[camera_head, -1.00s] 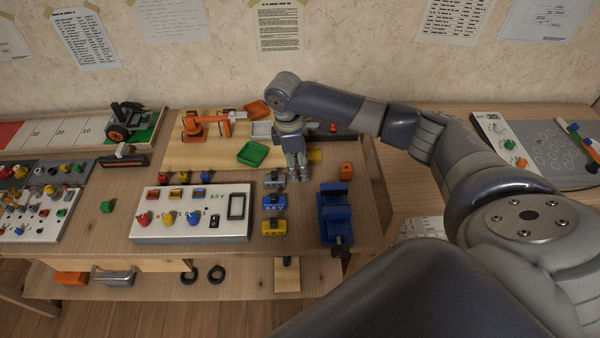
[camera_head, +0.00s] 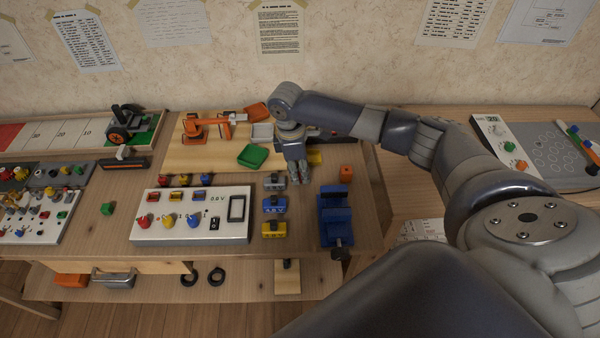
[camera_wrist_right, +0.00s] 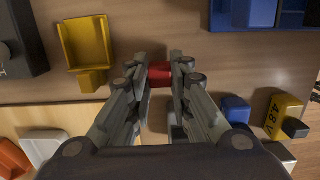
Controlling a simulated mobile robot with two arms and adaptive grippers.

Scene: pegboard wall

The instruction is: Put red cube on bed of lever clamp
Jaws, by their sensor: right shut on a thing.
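The red cube (camera_wrist_right: 160,74) is between the fingertips of my right gripper (camera_wrist_right: 161,72) in the wrist view; the fingers are shut on it. In the head view my right gripper (camera_head: 300,176) points down over the table, just behind the grey battery-like block, and hides the cube. A blue clamp-like fixture (camera_head: 334,216) with a dark handle stands to its right and nearer the front; part of it shows at the top right of the wrist view (camera_wrist_right: 225,14). I cannot tell for certain whether this is the lever clamp. My left gripper is not in view.
Grey (camera_head: 274,181), blue (camera_head: 274,204) and yellow (camera_head: 274,229) blocks stand left of the blue fixture. A white control panel (camera_head: 165,233) is farther left. An orange block (camera_head: 346,173) stands behind the fixture. A yellow tray (camera_wrist_right: 85,43) is near the gripper.

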